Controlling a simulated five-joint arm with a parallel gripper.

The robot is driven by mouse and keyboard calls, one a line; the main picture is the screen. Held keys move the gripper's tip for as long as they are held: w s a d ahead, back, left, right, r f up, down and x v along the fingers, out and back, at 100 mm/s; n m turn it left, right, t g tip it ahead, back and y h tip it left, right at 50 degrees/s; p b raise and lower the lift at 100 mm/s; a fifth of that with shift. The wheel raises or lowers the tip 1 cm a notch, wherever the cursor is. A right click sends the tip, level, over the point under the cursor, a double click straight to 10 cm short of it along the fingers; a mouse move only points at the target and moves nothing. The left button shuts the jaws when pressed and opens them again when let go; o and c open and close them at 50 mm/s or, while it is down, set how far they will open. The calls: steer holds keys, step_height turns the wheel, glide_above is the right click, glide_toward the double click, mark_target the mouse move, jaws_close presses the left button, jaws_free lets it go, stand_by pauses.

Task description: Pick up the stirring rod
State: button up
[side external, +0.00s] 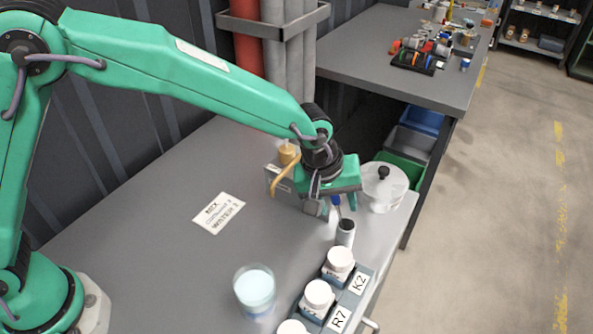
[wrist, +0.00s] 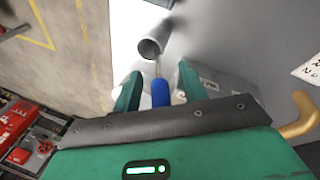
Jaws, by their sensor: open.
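The stirring rod has a blue handle and a thin shaft. In the side view its blue handle (side external: 337,201) leans out of a small grey cylindrical holder (side external: 345,233), near the bench's right edge. My gripper (side external: 333,206) is open just above the holder, at the handle. In the wrist view the blue handle (wrist: 160,92) lies between the two green fingers of my gripper (wrist: 159,86), with gaps on both sides. The holder's open rim (wrist: 150,47) shows beyond it. The rod's lower end is hidden inside the holder.
A lidded clear jar (side external: 384,188) stands right of my gripper. White-capped bottles (side external: 339,260) sit in a labelled rack (side external: 358,282) in front. A beaker of pale blue liquid (side external: 255,290) stands left of them. A device with a tan handle (side external: 283,178) is behind. The bench's left middle is clear around a paper card (side external: 218,213).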

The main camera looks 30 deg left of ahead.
steer(key=shift+f, duration=0.2)
stand_by(0.4)
jaws_close()
steer(key=shift+r, duration=0.1)
steer(key=r, duration=1.2)
steer(key=shift+s, duration=0.35)
steer(key=s, duration=1.7)
steer(key=shift+s+g+h, duration=0.15)
steer(key=shift+g+h, duration=0.15)
